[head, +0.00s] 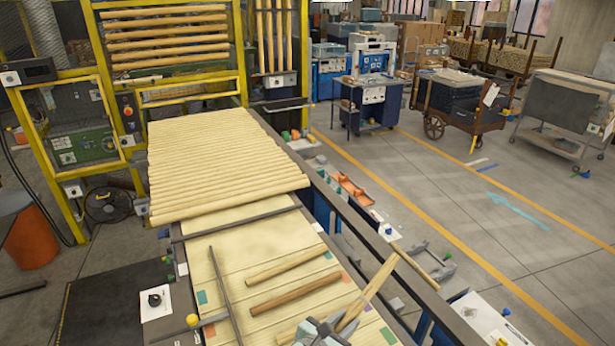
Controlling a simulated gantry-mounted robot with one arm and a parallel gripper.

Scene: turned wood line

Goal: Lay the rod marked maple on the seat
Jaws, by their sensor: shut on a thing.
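My gripper (325,330) is at the bottom edge of the head view, low over the pale board table (225,258). It is shut on a wooden rod, and pale wood (287,335) shows at its left. The jaws hide where the grip lies. A pale rod (286,266) and a browner rod (295,293) lie side by side on the boards. A pale wooden length (376,281) runs diagonally up right from beside my gripper. Another rod (421,269) lies across the dark rail. No maple mark can be read, and I cannot tell which part is the seat.
A row of pale rods (215,165) covers the table's far part. A dark bar (220,285) crosses the boards to the left. A dark rail (370,235) edges the right side, with small trays (355,190) beyond it. A yellow frame (240,60) stands behind.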

